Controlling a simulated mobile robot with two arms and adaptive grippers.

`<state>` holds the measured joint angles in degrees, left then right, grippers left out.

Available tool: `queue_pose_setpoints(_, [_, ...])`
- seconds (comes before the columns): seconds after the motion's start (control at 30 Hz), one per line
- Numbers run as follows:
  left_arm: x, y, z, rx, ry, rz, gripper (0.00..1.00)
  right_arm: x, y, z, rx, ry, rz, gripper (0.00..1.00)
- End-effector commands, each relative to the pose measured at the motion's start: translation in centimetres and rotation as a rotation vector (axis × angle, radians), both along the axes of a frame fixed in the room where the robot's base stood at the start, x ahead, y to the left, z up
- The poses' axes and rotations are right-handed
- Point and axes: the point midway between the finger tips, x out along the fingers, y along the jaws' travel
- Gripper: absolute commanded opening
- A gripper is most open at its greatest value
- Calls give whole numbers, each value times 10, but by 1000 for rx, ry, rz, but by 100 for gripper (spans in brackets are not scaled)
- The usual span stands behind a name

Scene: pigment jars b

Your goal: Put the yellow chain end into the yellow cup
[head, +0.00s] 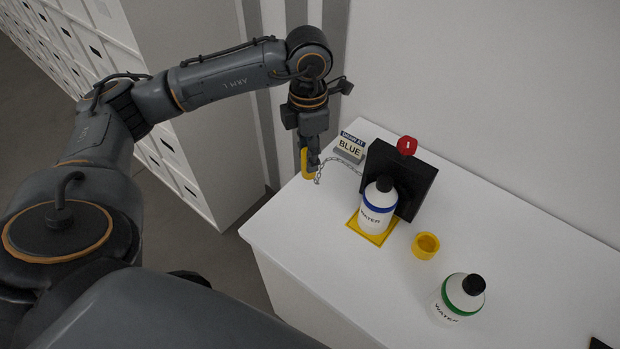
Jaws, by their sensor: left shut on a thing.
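The yellow chain end (305,163) shows as a yellow piece at my left gripper (310,172), near the table's far left edge. The left gripper points down and is shut on the yellow chain end; its fingertips are partly hidden. A thin metal chain (341,161) runs from there to the right, toward the black upright panel (410,170). Its far end is hidden by the panel or bottle. The small yellow cup (426,248) stands on the white table, right of and nearer than the panel, apart from the gripper. My right gripper is not in view.
A blue-banded white bottle (376,213) stands on a yellow square mat (371,236) before the panel. A "BLUE" sign (350,147) stands behind the chain. A green-banded bottle (458,300) stands at front right. The right table is mostly clear.

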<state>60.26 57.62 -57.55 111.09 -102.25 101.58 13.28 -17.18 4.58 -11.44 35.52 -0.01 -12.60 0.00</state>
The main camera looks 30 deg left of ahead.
Motion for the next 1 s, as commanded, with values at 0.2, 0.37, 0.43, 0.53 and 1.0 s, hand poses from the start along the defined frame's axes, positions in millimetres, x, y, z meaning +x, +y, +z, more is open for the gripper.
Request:
queue_pose_setpoints(0.2, [0, 0, 15, -1, 0, -1, 0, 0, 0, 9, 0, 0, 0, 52])
queue_pose_setpoints(0.37, [0, 0, 25, -1, 0, -1, 0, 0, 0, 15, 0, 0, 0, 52])
queue_pose_setpoints(0.43, [0, 0, 29, -1, -1, -1, 0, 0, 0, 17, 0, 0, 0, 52])
queue_pose_setpoints(0.53, [0, 0, 36, -1, -1, -1, 0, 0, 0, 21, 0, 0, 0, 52])
queue_pose_setpoints(1.0, [0, 0, 63, -1, 0, -1, 0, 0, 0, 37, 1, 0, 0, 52])
